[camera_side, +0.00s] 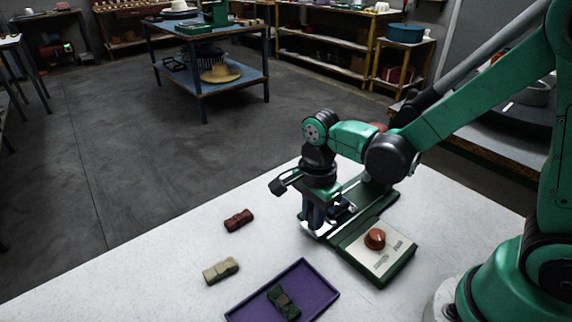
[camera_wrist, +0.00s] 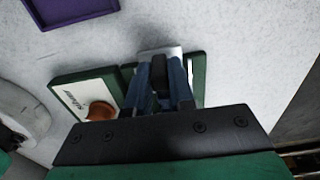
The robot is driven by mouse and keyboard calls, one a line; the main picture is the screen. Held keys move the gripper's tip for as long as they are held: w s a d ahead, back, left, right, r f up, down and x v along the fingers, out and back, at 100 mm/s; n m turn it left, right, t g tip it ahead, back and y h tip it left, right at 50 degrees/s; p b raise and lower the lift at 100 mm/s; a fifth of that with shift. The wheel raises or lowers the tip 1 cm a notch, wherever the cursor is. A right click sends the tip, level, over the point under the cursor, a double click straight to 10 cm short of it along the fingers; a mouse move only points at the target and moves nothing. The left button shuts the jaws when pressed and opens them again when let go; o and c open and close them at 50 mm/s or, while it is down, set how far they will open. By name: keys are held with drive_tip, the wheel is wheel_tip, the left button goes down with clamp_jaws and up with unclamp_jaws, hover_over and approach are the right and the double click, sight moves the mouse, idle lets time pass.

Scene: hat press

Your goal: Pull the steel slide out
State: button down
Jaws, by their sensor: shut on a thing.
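The steel slide (camera_wrist: 158,52) shows as a pale metal plate between the green walls of the press in the wrist view. In the side view a bright edge of it (camera_side: 325,230) shows beneath my gripper. My gripper (camera_side: 314,224) points down over the slide at the left part of the press. In the wrist view its blue fingers (camera_wrist: 160,85) are shut on a dark upright piece on the slide, probably its handle. The fingers hide most of that piece. The green press (camera_side: 349,253) has a pale panel with an orange knob (camera_side: 375,238).
A purple tray (camera_side: 245,309) with a dark green bow-like piece (camera_side: 284,303) lies at the front. A dark red piece (camera_side: 239,220) and a beige piece (camera_side: 221,270) lie loose on the white table (camera_side: 165,275).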

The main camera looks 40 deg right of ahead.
sight(332, 224)
drive_tip(key=c, duration=0.8)
unclamp_jaws()
drive_tip(key=shift+o, duration=0.2)
drive_tip(key=shift+r, duration=2.8)
drive_tip(key=shift+r, duration=0.1)
drive_tip(key=shift+s+d+r+n+t, duration=0.1)
drive_tip(key=shift+d+r+n+t, duration=0.15)
drive_tip(key=shift+n, duration=0.35)
drive_tip(key=s+d+r+n+t, duration=0.1)
drive_tip(key=d+r+n+t, duration=0.1)
drive_tip(key=n, duration=0.6)
drive_tip(key=s+d+r+n+t, duration=0.1)
drive_tip(key=n+t, duration=0.3)
drive_tip(key=n, duration=0.4)
drive_tip(key=shift+d+r+n+t, duration=0.35)
drive_tip(key=shift+d+r+n, duration=0.05)
drive_tip(key=shift+d+r, duration=0.2)
